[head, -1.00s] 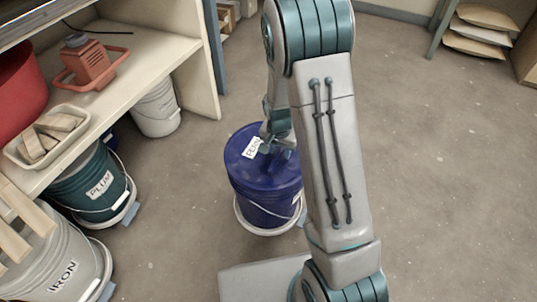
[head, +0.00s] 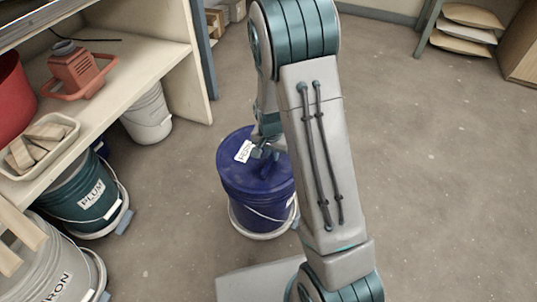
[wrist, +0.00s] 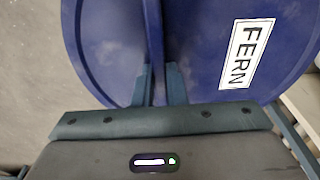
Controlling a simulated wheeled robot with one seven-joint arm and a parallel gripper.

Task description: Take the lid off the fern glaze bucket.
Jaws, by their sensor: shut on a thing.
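The fern glaze bucket (head: 252,206) is dark blue and stands upright on the floor on a pale round base. Its blue lid (head: 232,172) sits on top, with no clear gap to the bucket. In the wrist view the lid (wrist: 105,45) fills the upper part, with a white FERN label (wrist: 246,53) and a raised ridge (wrist: 154,35) across it. My gripper (head: 264,156) is over the lid. In the wrist view my gripper (wrist: 158,78) has its fingers on both sides of the ridge, shut on it. My arm hides part of the bucket's right side.
A teal PLUM bucket (head: 70,212) and a grey IRON bucket (head: 38,270) stand at the left. A white bucket (head: 148,118) is under the shelf (head: 150,60), which carries a tray (head: 15,178) and a red tool (head: 75,68). The floor on the right is clear.

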